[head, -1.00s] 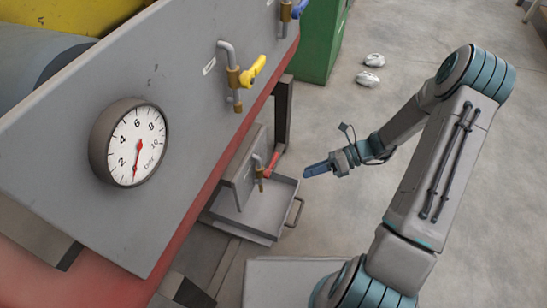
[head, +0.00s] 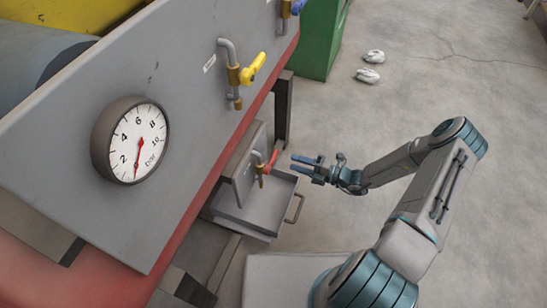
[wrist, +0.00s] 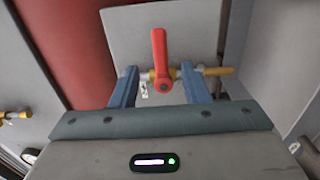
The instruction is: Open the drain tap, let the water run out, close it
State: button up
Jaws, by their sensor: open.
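The drain tap with a red lever (head: 271,161) and a brass body sits on a small grey plate low on the machine, above a grey drip tray (head: 250,216). My gripper (head: 292,164) is open and empty, just right of the red lever, its blue fingers pointing at it. In the wrist view the red lever (wrist: 160,55) stands centred ahead, between and beyond the two fingertips (wrist: 160,80). The brass tap body (wrist: 215,71) runs crosswise behind the fingers. I cannot tell if a finger touches the lever. No water stream is visible.
A yellow-handled tap (head: 252,68) and a blue-handled tap (head: 298,7) are higher on the grey panel. A pressure gauge (head: 137,143) is at left. The floor to the right is clear.

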aim_at(274, 156)
jog(key=b+x, duration=0.2)
jog(key=x, duration=0.7)
grip_shut()
